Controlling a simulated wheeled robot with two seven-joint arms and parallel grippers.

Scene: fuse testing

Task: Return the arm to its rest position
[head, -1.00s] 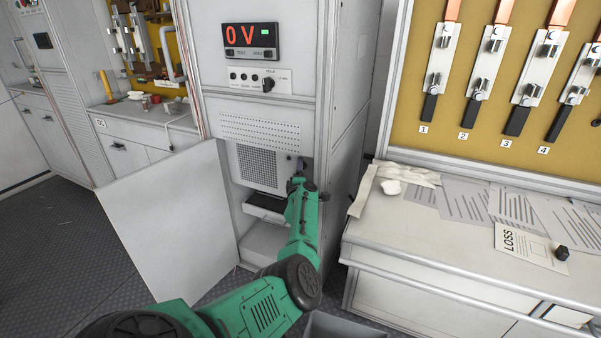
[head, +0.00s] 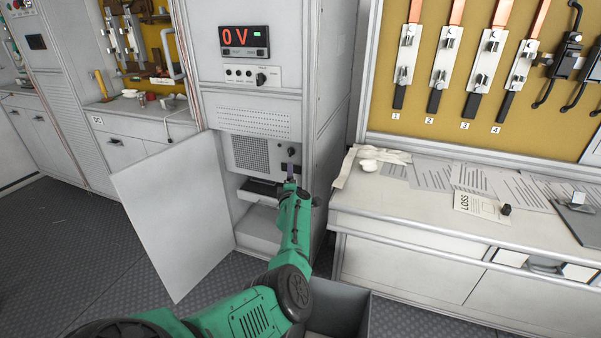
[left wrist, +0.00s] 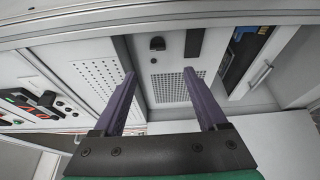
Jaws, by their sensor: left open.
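My green left arm (head: 292,225) reaches up from the bottom of the head view toward the open lower bay of the test cabinet (head: 263,135). Its gripper (head: 290,172) is just below a dark knob (head: 291,152) on the bay's panel. In the left wrist view the gripper (left wrist: 160,74) has its two purple fingers spread wide with nothing between them. The perforated panel (left wrist: 180,88) and the knob (left wrist: 157,43) lie beyond the fingers, apart from them. My right gripper is in neither view.
The white cabinet door (head: 180,215) stands open left of the arm. A grey bin (head: 350,308) sits on the floor at the bottom. A bench (head: 420,222) with papers is at the right. The cabinet display (head: 245,40) reads 0 V.

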